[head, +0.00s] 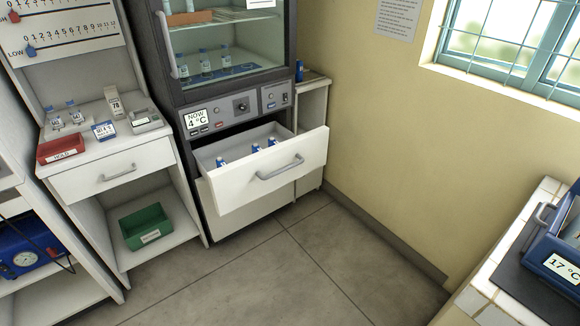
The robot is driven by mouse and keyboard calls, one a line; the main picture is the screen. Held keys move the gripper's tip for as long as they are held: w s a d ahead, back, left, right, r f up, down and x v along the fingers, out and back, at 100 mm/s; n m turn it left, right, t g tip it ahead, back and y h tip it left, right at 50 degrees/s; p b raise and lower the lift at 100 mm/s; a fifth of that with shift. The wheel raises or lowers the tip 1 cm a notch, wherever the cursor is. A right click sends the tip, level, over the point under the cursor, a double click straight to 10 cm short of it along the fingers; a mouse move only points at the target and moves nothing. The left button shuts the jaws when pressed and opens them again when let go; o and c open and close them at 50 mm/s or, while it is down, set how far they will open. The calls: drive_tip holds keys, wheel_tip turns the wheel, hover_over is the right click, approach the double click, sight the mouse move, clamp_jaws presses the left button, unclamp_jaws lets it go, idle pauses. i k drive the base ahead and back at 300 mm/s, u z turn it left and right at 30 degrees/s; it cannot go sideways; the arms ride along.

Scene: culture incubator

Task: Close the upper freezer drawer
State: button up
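The upper freezer drawer (270,176) is pulled out below the glass-doored cabinet (230,55) in the head view. It has a white front with a grey bar handle (280,167). Several small bottles with blue caps (256,148) stand inside it. My gripper is not in view.
A white side bench (95,165) with a drawer, red tray (65,148) and small bottles stands left. A green bin (145,226) sits on its lower shelf. A blue device reading 17 °C (560,266) is on a tiled counter at right. The grey floor (290,270) in front is clear.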

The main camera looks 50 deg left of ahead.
sight(246, 176)
drive_tip(key=u, duration=0.15)
drive_tip(key=k, duration=0.2)
drive_tip(key=z, duration=0.2)
drive_tip(key=i, duration=0.15)
drive_tip(key=u, duration=2.75)
drive_tip(key=i, duration=0.55)
drive_tip(key=z, duration=0.8)
drive_tip(key=k, duration=0.6)
drive_tip(key=u, duration=0.2)
drive_tip(key=i, duration=0.4)
drive_tip(key=z, duration=0.05)
